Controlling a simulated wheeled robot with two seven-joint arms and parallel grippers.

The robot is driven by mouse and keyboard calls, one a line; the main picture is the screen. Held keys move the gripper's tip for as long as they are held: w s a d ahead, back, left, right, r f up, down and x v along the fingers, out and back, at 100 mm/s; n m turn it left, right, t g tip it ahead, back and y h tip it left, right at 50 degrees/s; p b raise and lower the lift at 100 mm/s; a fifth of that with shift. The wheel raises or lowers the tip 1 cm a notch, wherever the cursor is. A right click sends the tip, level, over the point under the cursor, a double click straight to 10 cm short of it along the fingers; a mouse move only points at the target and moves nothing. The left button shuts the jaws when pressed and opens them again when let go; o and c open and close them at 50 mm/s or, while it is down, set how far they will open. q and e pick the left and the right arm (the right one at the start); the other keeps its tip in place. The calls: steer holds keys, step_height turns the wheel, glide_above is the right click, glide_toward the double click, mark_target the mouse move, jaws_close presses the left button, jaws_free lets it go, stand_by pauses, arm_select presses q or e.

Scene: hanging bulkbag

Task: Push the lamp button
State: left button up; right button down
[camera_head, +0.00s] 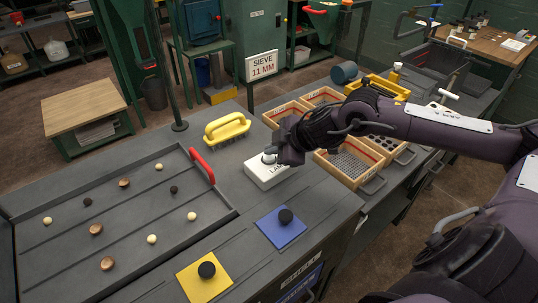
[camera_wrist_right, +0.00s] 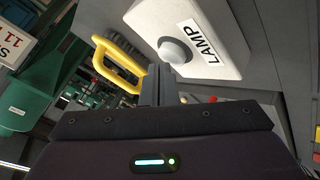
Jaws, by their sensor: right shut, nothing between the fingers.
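The lamp box (camera_head: 262,178) is a white block with a LAMP label, on the grey bench right of the yellow-handled brush. Its round pale button (camera_head: 269,157) is on top, partly covered by my gripper in the head view. In the right wrist view the box (camera_wrist_right: 215,20) and its domed button (camera_wrist_right: 174,50) show clearly. My right gripper (camera_head: 276,152) is shut and empty, with its fingertips (camera_wrist_right: 160,70) close beside the button. I cannot tell whether they touch it. My left gripper is not in view.
A yellow-handled brush (camera_head: 227,129) stands left of the box. A red-handled tray (camera_head: 120,255) with several small balls fills the left. Blue (camera_head: 275,233) and yellow (camera_head: 190,285) plates with black knobs lie in front. Wooden sieve boxes (camera_head: 350,185) stand under my right arm.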

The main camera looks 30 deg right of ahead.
mark_target(273, 158)
steer(key=shift+f, duration=0.1)
stand_by(0.4)
steer(key=shift+f, duration=0.4)
steer(key=shift+r+p, duration=0.45)
stand_by(0.3)
step_height(273, 158, up, 6)
steer(key=p, duration=0.6)
steer(key=shift+r, duration=0.1)
